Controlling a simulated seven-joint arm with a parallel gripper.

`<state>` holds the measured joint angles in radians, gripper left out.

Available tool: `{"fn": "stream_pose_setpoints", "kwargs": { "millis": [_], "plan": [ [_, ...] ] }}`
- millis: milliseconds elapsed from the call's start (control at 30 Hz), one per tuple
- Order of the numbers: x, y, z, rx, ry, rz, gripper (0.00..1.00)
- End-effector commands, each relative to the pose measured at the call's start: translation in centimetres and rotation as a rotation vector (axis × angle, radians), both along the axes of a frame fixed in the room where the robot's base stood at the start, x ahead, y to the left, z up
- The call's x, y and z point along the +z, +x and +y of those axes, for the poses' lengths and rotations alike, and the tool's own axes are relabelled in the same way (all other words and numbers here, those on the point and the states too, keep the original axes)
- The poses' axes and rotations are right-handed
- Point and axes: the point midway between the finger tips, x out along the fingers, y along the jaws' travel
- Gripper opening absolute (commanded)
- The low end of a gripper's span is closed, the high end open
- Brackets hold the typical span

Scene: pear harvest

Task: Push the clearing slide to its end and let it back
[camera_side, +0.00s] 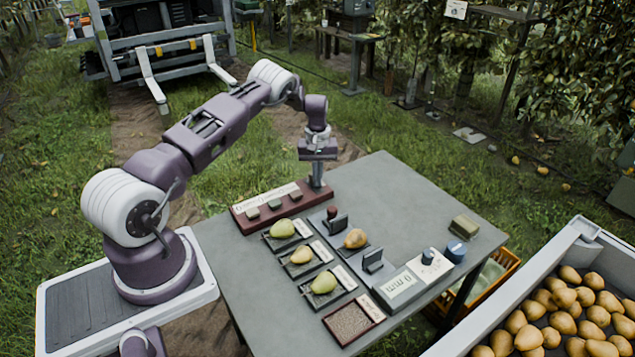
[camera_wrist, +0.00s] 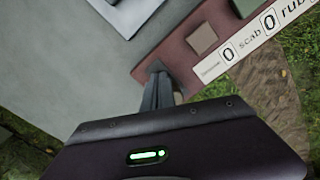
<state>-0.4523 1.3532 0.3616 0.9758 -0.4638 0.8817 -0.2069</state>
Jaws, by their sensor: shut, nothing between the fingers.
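My gripper (camera_side: 318,184) is shut and points down at the right far end of the dark red tally board (camera_side: 241,219). In the wrist view its fingertips (camera_wrist: 157,68) are over or at the board's end edge; I cannot tell whether they touch it. The same red board (camera_wrist: 172,52) shows there with a brown block (camera_wrist: 201,38), a green block (camera_wrist: 225,10) and a label strip (camera_wrist: 262,42) reading 0 scab, 0 rub. I cannot pick out the clearing slide for sure; part of the board's end is hidden by the fingers.
Several pears, including a green one (camera_side: 324,283), lie on dark pads. A brownish pear (camera_side: 355,239) lies between two black uprights on a plate. The table's far right (camera_side: 400,180) is clear.

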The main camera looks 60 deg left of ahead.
Motion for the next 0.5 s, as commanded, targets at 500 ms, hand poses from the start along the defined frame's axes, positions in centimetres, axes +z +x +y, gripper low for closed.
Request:
{"fn": "stream_pose_setpoints", "kwargs": {
  "millis": [500],
  "plan": [
    [0.0, 0.0, -2.8, -0.001, 0.000, 0.000, 0.00]
  ]
}}
